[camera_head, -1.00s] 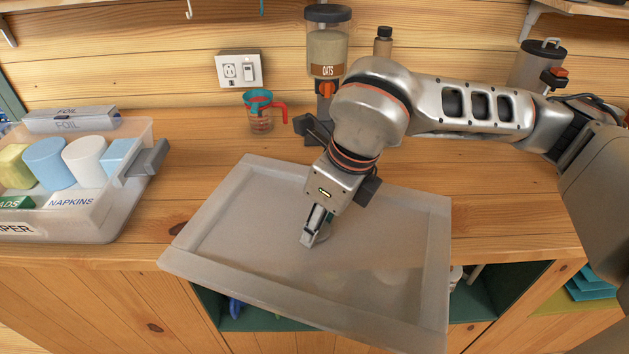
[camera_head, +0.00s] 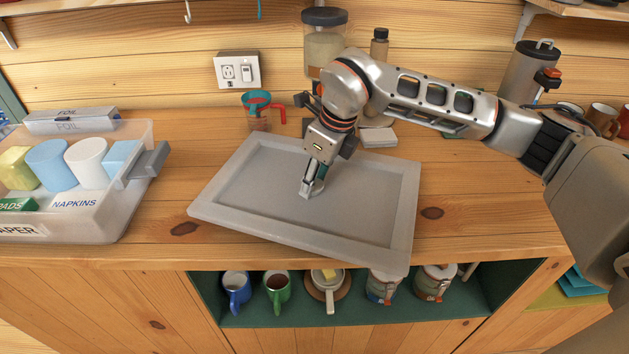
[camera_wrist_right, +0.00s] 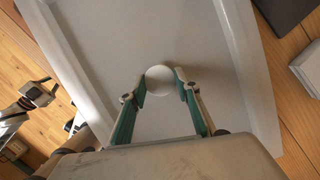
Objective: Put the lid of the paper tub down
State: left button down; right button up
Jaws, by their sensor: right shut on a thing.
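The lid of the paper tub (camera_head: 262,168) is a wide grey, frosted panel with a raised rim and a small round knob. My right gripper (camera_head: 307,192) is shut on the knob near the lid's middle. In the right wrist view the two fingers of the gripper (camera_wrist_right: 160,88) close on either side of the pale knob (camera_wrist_right: 159,79). The lid is roughly level over the counter, its front right corner reaching past the front edge. I cannot tell whether it touches the counter. The open paper tub (camera_head: 70,222) stands at the left with rolls and boxes inside.
A measuring cup (camera_head: 257,108) and an oats dispenser (camera_head: 325,45) stand behind the lid. White square pieces (camera_head: 378,137) lie just behind it. Mugs and jars stand in the green cubby (camera_head: 335,312) below. The counter right of the lid (camera_head: 490,200) is clear.

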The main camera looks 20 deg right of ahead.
aim_at(326, 195)
jog(key=shift+f, duration=0.35)
jog(key=o, duration=1.3)
jog(key=shift+f, duration=0.1)
jog(key=shift+r, duration=0.35)
jog(key=shift+v, duration=5.8)
